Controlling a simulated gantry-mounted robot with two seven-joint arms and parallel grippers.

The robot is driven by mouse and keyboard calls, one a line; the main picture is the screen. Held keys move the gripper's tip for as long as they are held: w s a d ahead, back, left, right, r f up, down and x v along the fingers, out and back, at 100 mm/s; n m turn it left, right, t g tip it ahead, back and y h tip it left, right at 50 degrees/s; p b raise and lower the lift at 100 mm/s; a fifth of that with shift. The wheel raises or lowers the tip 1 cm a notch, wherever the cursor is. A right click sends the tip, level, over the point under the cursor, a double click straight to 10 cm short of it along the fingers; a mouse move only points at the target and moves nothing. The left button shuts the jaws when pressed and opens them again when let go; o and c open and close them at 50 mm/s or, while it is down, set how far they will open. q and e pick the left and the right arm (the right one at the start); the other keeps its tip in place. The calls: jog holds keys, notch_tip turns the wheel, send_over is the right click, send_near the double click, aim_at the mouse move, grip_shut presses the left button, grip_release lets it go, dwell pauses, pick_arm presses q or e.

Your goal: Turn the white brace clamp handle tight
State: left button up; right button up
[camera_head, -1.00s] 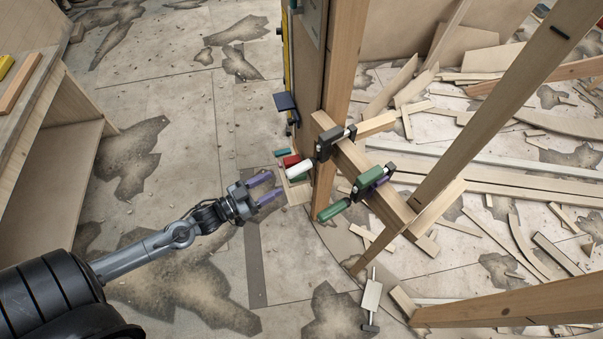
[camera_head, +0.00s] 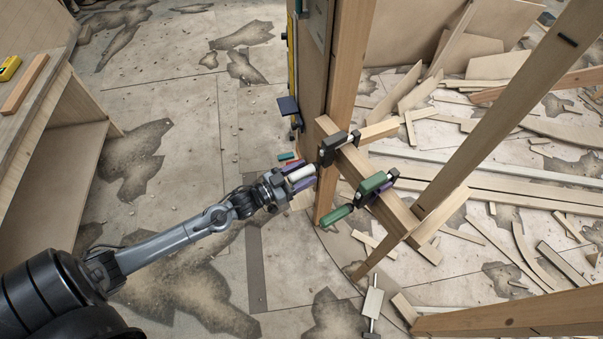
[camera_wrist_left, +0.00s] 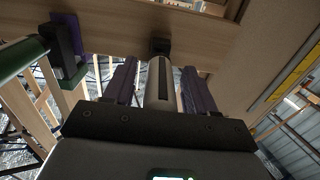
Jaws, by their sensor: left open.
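The white brace clamp handle (camera_head: 300,173) sticks out to the left from a dark clamp (camera_head: 333,148) on the wooden brace. My left gripper (camera_head: 301,177) is open, with its purple fingers on either side of the white handle. In the left wrist view the handle (camera_wrist_left: 160,82) lies between the two fingers (camera_wrist_left: 160,85), with a gap visible on each side. The handle's far end meets a dark clamp part (camera_wrist_left: 160,46) against the wood. My right gripper is in neither view.
A second clamp with a green handle (camera_head: 337,215) sits just right of and below the white one; it also shows in the left wrist view (camera_wrist_left: 22,55). A wooden post (camera_head: 345,80) stands beside the clamps. Open floor lies to the left.

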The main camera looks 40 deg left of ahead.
pick_arm(q)
jog(key=c, duration=1)
